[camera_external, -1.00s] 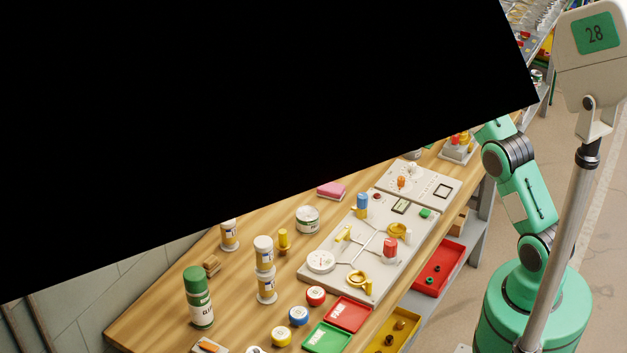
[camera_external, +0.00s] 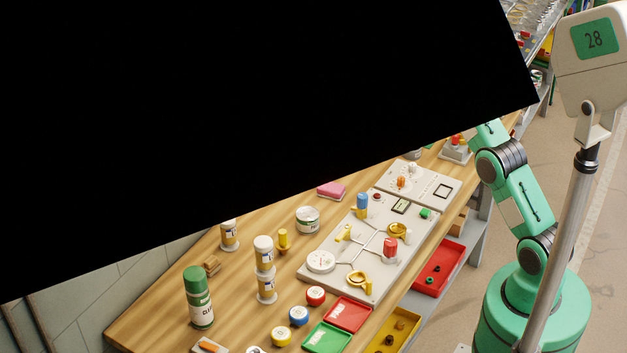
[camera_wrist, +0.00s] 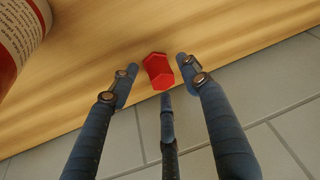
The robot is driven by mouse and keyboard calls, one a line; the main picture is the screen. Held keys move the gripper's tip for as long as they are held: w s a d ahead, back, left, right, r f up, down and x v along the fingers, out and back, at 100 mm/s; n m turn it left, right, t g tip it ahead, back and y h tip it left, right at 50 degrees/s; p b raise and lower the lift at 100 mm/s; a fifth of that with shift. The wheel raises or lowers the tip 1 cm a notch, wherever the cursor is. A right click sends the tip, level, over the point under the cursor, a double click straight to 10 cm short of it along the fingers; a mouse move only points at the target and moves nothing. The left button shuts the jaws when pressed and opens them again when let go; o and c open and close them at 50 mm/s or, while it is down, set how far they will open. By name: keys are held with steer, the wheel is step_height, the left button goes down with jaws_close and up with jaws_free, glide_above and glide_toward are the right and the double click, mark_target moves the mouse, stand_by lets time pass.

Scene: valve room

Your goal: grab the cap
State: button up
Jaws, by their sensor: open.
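A red cap (camera_wrist: 159,70) with a hexagonal end lies on the wooden table in the wrist view, close to the table's edge. My gripper (camera_wrist: 161,76) is open around it, with one finger on the left, one on the right and one below. The fingertips look close to the cap; I cannot tell whether any of them touches it. In the external view, a large black area hides my gripper and forearm, and I cannot make out this cap there.
A large red-and-white labelled container (camera_wrist: 18,38) stands at the upper left of the wrist view. Grey tiles (camera_wrist: 290,115) lie beyond the table edge. The external view shows a valve panel (camera_external: 335,283), a green-capped bottle (camera_external: 198,300) and several jars on the wooden bench (camera_external: 150,325).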

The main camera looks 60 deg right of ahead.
mark_target(313, 144)
stand_by(0.3)
steer(key=c, duration=1)
steer(key=shift+o, duration=0.2)
steer(key=shift+r+p, duration=0.45)
steer(key=shift+r, duration=1.3)
steer(key=s+a, duration=0.2)
steer(key=s, duration=0.5)
steer(key=s+a+r+p, duration=0.1)
steer(key=s+a, duration=0.2)
steer(key=s, duration=0.5)
steer(key=shift+r, duration=0.3)
